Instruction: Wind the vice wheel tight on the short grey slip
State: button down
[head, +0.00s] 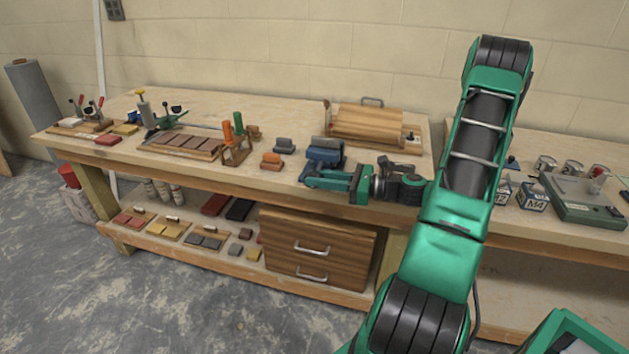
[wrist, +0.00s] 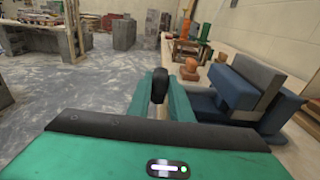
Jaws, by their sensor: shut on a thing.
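The blue vice (head: 325,152) stands near the front edge of the bench. In the wrist view the vice (wrist: 222,98) is on the right, with a grey slab (wrist: 256,76) upright against its blue part; I cannot tell for sure whether this is the short grey slip. My gripper (head: 312,178) reaches left along the bench edge, in front of the vice. In the wrist view its green fingers (wrist: 161,100) are shut on a dark upright knob (wrist: 158,82), apparently the handle of the vice wheel. The rest of the wheel is hidden.
A slatted wooden box (head: 367,122) stands behind. The floor in front is clear.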

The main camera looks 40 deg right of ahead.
jog(key=shift+s+a+f, duration=0.15)
jog(key=shift+a, duration=0.15)
jog(key=c, duration=1.6)
grip_release()
jog(key=shift+d, duration=0.15)
jog(key=v, duration=1)
jog(key=shift+s+d, duration=0.2)
